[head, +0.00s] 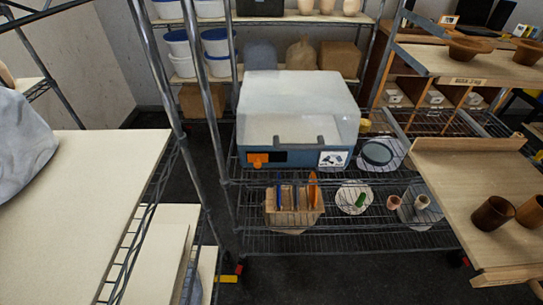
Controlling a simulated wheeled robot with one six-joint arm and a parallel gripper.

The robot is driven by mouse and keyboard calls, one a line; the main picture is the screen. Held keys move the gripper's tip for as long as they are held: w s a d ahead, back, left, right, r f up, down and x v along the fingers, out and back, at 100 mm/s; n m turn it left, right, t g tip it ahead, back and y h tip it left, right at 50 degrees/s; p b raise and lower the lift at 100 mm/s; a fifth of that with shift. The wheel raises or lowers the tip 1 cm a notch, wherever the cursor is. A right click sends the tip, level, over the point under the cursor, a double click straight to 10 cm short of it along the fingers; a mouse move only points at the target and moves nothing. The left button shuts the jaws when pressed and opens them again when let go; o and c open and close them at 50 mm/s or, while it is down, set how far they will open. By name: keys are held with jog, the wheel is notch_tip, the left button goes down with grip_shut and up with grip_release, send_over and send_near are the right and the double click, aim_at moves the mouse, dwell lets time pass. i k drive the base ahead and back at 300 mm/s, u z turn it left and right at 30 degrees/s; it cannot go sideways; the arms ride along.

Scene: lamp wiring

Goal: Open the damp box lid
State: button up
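The damp box stands on the wire shelf in the middle of the head view. Its lower body (302,158) is blue. Its pale grey-white lid (290,95) lies down over the body and looks shut. A dark grey handle (288,143) runs along the lid's front edge. An orange tag or latch (257,161) is at the front left, and a white label with dark shapes (333,158) is at the front right. My gripper is not in view.
A wire shelf (350,242) below holds a tool caddy (293,215) and small items. Metal posts (203,75) stand left of the box. A pale board (75,200) fills the left foreground; a wooden table (475,220) with brown cups stands right. Dark floor lies below.

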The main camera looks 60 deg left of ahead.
aim_at(352, 114)
jog(key=z, duration=0.05)
jog(key=k, duration=0.1)
jog(key=u, duration=1.45)
